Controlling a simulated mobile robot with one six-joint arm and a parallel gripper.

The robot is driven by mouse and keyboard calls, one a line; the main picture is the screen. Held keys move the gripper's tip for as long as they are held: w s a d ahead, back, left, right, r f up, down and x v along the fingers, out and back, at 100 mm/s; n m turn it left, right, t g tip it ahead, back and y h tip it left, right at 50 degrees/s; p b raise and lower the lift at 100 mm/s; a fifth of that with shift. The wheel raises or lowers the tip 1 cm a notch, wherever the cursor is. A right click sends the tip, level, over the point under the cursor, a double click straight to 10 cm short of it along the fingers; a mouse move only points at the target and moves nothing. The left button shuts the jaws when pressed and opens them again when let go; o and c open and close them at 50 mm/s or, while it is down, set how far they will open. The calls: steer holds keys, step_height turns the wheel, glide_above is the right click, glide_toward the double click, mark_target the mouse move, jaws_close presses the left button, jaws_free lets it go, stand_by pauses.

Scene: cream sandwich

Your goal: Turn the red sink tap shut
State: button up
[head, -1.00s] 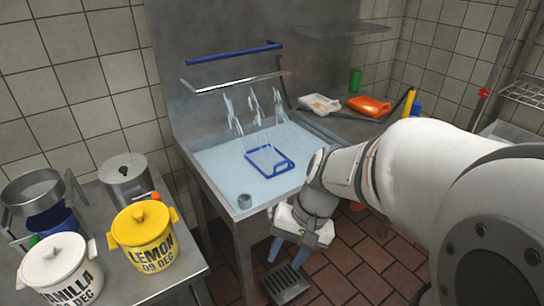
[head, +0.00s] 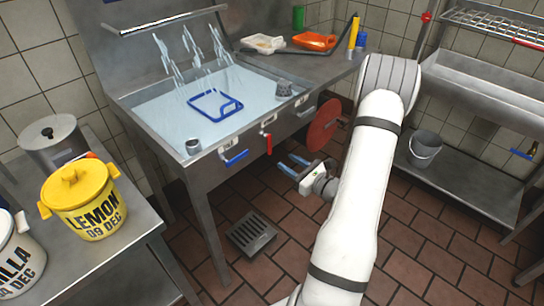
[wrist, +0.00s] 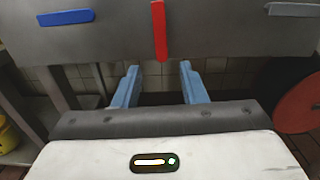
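The red tap (head: 267,142) is on the sink's front panel, its handle hanging straight down. It shows in the wrist view (wrist: 159,30) as an upright red bar, above and between my fingers. To its left is a blue tap (head: 235,157) and to its right a grey tap (head: 306,109); both handles lie about level. Water streams (head: 190,52) fall from the spout bar into the sink basin (head: 150,112). My gripper (head: 287,164) is open and empty, its blue fingers pointing at the sink front, below the red handle and apart from it.
A red disc (head: 324,125) stands at the sink's right, beside my gripper. The left table holds a yellow lemon tub (head: 82,203). A floor drain (head: 252,235) lies below, with clear tiles around it. A grey bucket (head: 424,147) stands on the right shelf.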

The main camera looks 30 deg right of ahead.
mark_target(270, 151)
steer(key=x, duration=0.7)
steer(key=shift+w, duration=0.35)
steer(key=shift+c, duration=0.4)
jaws_close()
